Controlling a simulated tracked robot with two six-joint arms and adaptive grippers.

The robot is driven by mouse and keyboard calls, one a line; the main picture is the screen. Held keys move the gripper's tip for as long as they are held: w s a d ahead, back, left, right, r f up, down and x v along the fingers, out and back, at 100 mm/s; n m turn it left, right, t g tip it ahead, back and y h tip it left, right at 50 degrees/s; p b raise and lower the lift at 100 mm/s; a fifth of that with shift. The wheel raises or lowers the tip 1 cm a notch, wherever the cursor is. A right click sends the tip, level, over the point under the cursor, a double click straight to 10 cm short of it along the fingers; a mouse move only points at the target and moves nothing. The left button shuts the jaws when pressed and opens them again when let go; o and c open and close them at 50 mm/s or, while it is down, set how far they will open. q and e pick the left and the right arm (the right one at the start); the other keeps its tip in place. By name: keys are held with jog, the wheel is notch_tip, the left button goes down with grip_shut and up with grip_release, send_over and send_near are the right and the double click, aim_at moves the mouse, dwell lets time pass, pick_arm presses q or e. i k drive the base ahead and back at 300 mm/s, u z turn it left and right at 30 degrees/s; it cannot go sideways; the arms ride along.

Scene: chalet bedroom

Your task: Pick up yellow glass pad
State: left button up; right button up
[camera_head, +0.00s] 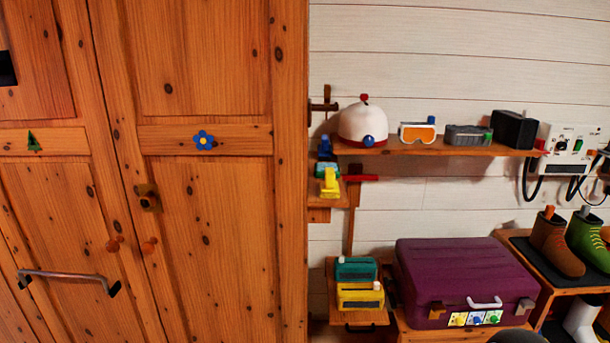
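I cannot tell for sure which thing is the yellow glass pad. A small yellow piece (330,183) stands on the little wooden side shelf beside the wardrobe, in front of a teal and a blue piece. A yellow box-like thing (360,296) with a white top piece sits on a low wooden stand, in front of a similar teal one (356,270). A small yellow square (457,319) is on the front of the purple suitcase (460,265). Neither gripper shows in the head view.
A wooden wardrobe (205,90) fills the left. A wall shelf (440,150) holds a white helmet (365,123), orange goggles (417,132), a grey case and a black box. Boots (555,245) stand on a rack at right. Cables hang from a white wall panel (568,150).

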aim_at(329, 188)
jog(key=u, duration=0.25)
jog(key=i, duration=1.05)
